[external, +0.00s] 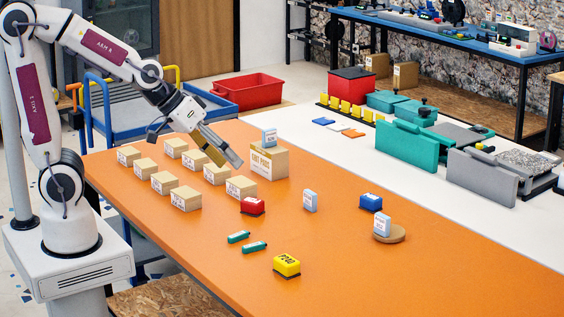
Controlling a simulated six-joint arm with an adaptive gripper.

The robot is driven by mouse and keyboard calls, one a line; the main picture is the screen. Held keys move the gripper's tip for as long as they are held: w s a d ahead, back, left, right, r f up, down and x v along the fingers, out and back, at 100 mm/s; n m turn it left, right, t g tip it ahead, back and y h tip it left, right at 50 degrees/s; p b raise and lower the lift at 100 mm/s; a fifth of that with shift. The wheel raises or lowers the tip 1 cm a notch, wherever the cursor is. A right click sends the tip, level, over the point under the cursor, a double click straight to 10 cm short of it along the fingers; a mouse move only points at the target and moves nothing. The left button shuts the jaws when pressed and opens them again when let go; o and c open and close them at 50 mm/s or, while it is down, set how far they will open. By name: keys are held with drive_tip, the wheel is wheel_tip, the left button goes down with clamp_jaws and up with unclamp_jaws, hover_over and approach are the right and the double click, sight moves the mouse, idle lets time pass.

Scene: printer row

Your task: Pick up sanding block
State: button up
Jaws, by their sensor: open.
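Three small blocks look like sanding blocks; I cannot tell which one is meant. A red block (252,206) with a dark underside sits on the orange table just right of the small cartons. A yellow block (287,265) with dark lettering and a dark underside sits nearer the front. A blue block (371,202) sits farther right. My gripper (226,161) is open and empty, pointing down and right above the rows of cartons. It is up and left of the red block, apart from it.
Several small cartons (186,198) stand in rows at the left. A larger carton (268,162) carries a pale box (269,137). Another pale box (310,200) stands alone; one stands on a round wooden disc (397,234). Two green pieces (254,247) lie in front. The right front is clear.

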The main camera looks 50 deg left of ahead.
drive_tip(key=w+d+f, duration=0.3)
drive_tip(key=d+f, duration=0.2)
drive_tip(key=d, duration=0.2)
drive_tip(key=n+t, duration=0.1)
hover_over(280, 265)
drive_tip(key=s, duration=0.2)
wheel_tip(280, 265, down, 5)
drive_tip(key=s+f+t+y, duration=0.1)
drive_tip(key=f, duration=0.2)
drive_tip(key=s+f+t+y, duration=0.1)
drive_tip(key=f, duration=0.3)
drive_tip(key=s+d+f+t+y, duration=0.1)
drive_tip(key=f+t, duration=0.1)
drive_tip(key=f, duration=0.2)
drive_tip(key=shift+s+y, duration=0.3)
drive_tip(key=shift+s+a+f+m+t+y, duration=0.15)
drive_tip(key=shift+s+a+f+t, duration=0.05)
drive_tip(key=shift+s+t, duration=0.2)
drive_tip(key=shift+s+a+f+m+t+y, duration=0.15)
drive_tip(key=shift+s+t, duration=0.15)
drive_tip(key=shift+t, duration=0.1)
drive_tip(key=shift+x, duration=1.3)
drive_tip(key=shift+w, duration=0.15)
